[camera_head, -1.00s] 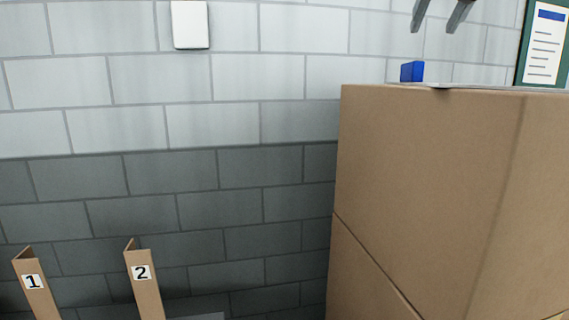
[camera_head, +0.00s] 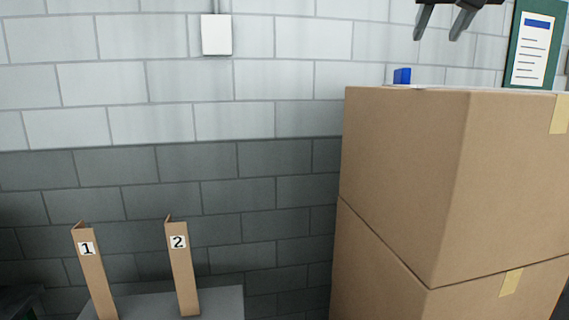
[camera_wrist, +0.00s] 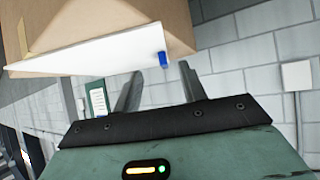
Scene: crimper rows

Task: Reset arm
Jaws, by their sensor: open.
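My gripper (camera_head: 438,38) is at the top right of the head view, with its two dark fingers hanging down, apart and empty. It is above a blue object (camera_head: 402,76) on top of the stacked cardboard boxes (camera_head: 405,170), with a visible gap between. In the wrist view, my gripper (camera_wrist: 160,80) shows two separate fingers with nothing between their tips. The blue object (camera_wrist: 162,59) sits at the edge of a white flat surface (camera_wrist: 95,57) by the cardboard box (camera_wrist: 100,22).
Two brown upright posts marked 1 (camera_head: 93,275) and 2 (camera_head: 181,270) stand on a grey surface (camera_head: 222,302) at lower left. A white wall box (camera_head: 217,35) and a green board with a paper (camera_head: 530,45) are behind. The boxes fill the right side.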

